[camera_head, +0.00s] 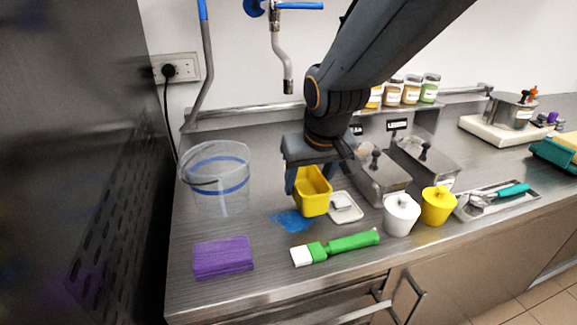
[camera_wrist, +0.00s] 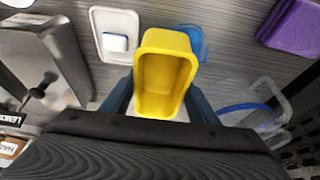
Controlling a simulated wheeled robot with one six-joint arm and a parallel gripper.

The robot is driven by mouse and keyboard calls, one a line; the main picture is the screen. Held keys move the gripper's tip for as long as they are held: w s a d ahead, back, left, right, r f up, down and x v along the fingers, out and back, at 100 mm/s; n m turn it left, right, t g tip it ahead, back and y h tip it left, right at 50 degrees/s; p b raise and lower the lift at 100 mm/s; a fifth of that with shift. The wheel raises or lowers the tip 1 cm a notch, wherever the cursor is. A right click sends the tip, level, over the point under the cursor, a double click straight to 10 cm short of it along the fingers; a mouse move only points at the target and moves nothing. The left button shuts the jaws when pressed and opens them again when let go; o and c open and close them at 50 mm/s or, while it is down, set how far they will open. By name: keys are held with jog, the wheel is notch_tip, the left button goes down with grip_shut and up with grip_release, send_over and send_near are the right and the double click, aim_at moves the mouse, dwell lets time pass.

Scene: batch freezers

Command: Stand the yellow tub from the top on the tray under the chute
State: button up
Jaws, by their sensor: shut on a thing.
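The yellow tub (camera_head: 313,192) is an open, empty-looking rectangular container. My gripper (camera_head: 305,182) is shut on it, with a blue finger showing at its left side. In the wrist view the tub (camera_wrist: 165,72) sits between my two blue fingers (camera_wrist: 160,98), its open side facing the camera. The tub appears upright over the steel counter, near a blue patch (camera_head: 291,221); I cannot tell whether its base touches the counter. No chute or tray beneath one can be made out for certain in these views.
A clear bucket (camera_head: 217,180) stands left, a purple cloth (camera_head: 223,258) in front. A green brush (camera_head: 338,246), white pot (camera_head: 401,214) and yellow pot (camera_head: 438,206) line the front. Steel bins (camera_head: 424,160) stand behind.

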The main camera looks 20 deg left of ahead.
jog(key=w+a+p, duration=0.1)
jog(key=w+a, duration=0.1)
jog(key=w, duration=0.2)
jog(key=w+a, duration=0.3)
jog(key=w, duration=0.1)
jog(key=w+a+p, duration=0.1)
jog(key=w+a, duration=0.1)
jog(key=w, duration=0.3)
jog(key=shift+a+p, duration=0.3)
jog(key=shift+a, duration=0.1)
jog(key=shift+f+p, duration=0.6)
jog(key=shift+f, duration=1.15)
jog(key=o, duration=1)
jog(key=shift+f, duration=0.15)
jog(key=shift+o, duration=0.2)
